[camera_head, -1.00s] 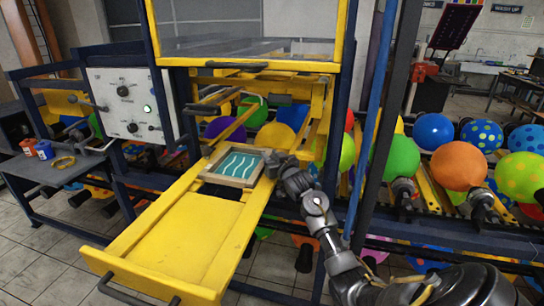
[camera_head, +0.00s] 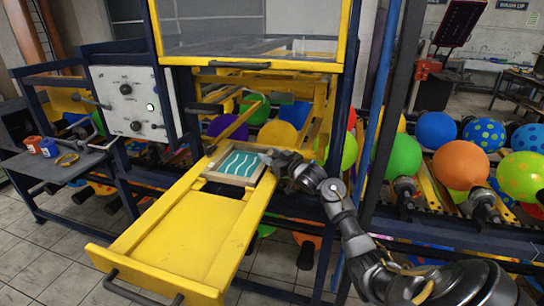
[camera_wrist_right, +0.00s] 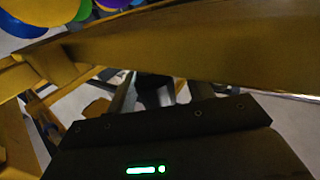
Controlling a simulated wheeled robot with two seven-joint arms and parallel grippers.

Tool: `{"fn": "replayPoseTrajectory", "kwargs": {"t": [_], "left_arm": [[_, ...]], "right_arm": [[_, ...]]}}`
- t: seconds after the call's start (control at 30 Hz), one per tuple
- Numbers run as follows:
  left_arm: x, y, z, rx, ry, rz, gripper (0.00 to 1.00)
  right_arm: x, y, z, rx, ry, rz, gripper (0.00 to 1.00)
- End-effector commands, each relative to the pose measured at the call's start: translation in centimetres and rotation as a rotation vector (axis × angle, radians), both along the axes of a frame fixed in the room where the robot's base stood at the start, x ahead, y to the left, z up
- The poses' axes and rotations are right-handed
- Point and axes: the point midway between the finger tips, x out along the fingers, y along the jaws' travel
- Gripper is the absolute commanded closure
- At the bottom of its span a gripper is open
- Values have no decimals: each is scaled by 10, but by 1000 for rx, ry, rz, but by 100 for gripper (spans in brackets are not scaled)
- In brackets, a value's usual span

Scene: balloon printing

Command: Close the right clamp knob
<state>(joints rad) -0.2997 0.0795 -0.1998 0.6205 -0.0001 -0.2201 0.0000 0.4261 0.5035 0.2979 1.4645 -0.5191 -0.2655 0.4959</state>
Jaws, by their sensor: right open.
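A wooden-framed print screen (camera_head: 239,166) with a teal and white wave pattern sits at the back of the yellow pull-out tray (camera_head: 187,239). My right gripper (camera_head: 271,158) is at the screen's right side, by the tray's right rail. It is open. The right clamp knob cannot be made out in the head view, where my gripper covers that side. In the right wrist view, the fingers (camera_wrist_right: 160,88) reach below a yellow beam (camera_wrist_right: 190,45), with a dark piece between them that I cannot identify for sure. My left gripper is not in view.
The yellow machine frame (camera_head: 345,45) stands above the tray's back. A blue post (camera_head: 383,75) rises right of my gripper. Balloons, such as an orange one (camera_head: 461,164), line the right side. A control panel (camera_head: 131,100) and side table (camera_head: 55,165) are at left.

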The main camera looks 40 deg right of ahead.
Motion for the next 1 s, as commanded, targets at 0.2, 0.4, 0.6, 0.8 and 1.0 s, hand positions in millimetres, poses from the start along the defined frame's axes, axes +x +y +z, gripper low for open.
{"fn": "replayPoseTrajectory", "kwargs": {"t": [0.2,0.4,0.6,0.8,1.0], "left_arm": [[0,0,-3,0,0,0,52],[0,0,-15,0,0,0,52],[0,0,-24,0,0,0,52],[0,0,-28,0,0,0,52],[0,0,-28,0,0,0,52]], "right_arm": [[-7,-1,-2,0,0,-1,48],[-42,-1,-4,-4,1,-1,48],[-80,-2,-3,-4,1,0,48],[-103,-2,-1,-2,0,0,48],[-108,-2,0,0,0,0,48]]}}
